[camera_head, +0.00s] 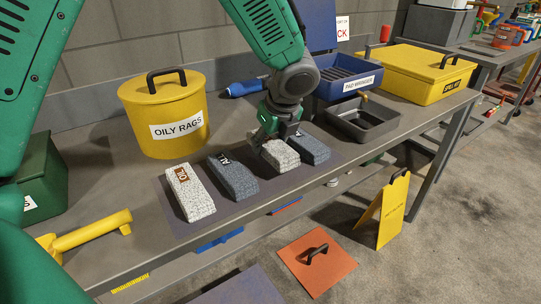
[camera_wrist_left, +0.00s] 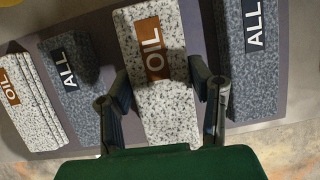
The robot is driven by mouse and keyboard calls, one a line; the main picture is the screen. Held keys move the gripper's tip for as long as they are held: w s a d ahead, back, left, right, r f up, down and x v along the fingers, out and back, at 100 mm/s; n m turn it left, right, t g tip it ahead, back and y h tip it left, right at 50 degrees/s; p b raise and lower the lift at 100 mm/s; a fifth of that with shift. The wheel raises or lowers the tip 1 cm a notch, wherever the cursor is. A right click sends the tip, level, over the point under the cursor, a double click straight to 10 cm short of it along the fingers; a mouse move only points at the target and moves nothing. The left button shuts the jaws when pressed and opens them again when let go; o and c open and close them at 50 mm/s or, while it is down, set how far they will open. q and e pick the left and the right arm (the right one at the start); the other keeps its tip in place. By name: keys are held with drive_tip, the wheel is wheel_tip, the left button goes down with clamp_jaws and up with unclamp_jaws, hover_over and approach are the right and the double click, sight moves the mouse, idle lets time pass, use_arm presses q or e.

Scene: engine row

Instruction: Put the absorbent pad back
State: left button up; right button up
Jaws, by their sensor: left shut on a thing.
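A light speckled pad with a brown OIL label (camera_wrist_left: 160,110) is between the fingers of my left gripper (camera_wrist_left: 163,95) in the left wrist view. In the head view my left gripper (camera_head: 277,132) is shut on this pad (camera_head: 281,154), which is in the row on the dark mat (camera_head: 262,192). I cannot tell whether the pad touches the mat. Another light OIL pad (camera_head: 190,192) lies at the left end of the row. A dark ALL pad (camera_head: 232,176) lies between the two light ones, and another dark ALL pad (camera_head: 312,148) lies to the right. My right gripper is not in view.
A yellow OILY RAGS can (camera_head: 165,130) stands behind the row. A blue PAD WRINGER (camera_head: 345,82), a dark empty tray (camera_head: 362,122) and a yellow case (camera_head: 420,75) stand to the right. A yellow tool (camera_head: 95,230) lies at the front left. A yellow floor sign (camera_head: 392,212) stands below.

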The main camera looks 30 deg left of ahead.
sight(279, 151)
use_arm(q)
wheel_tip(279, 151, down, 3)
drive_tip(key=shift+r+b, duration=0.15)
drive_tip(key=shift+b, duration=0.15)
drive_tip(key=shift+a, duration=0.2)
drive_tip(key=shift+a, duration=0.1)
drive_tip(key=o, duration=1.1)
drive_tip(key=shift+o, duration=0.2)
drive_tip(key=shift+d+r, duration=0.1)
drive_tip(key=shift+d, duration=0.1)
drive_tip(key=p+v, duration=0.3)
drive_tip(key=v, duration=0.9)
drive_tip(key=shift+a+p, duration=0.1)
drive_tip(key=shift+p, duration=0.3)
